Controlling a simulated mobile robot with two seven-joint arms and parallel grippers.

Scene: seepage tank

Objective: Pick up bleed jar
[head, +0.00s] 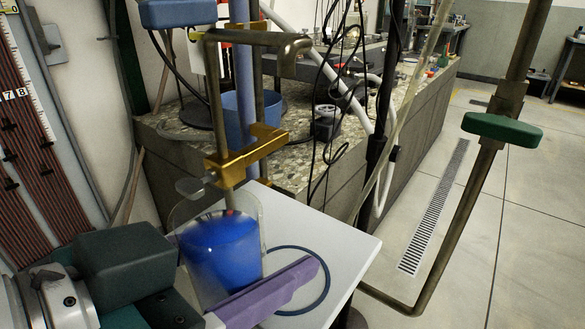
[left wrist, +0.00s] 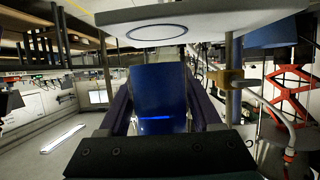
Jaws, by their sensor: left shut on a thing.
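The bleed jar (head: 215,255) is a clear vessel with bright blue liquid, at the lower left of the head view. The left wrist view shows the blue jar (left wrist: 158,95) between both fingers. My right gripper is out of view.
A brass clamp (head: 245,148) holds the pipe just above the jar. A dark blue ring (head: 327,290) lies on the white tabletop (head: 350,248) right of the jar. A green handle (head: 502,130) on a bent rod stands at right. Black cables hang behind.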

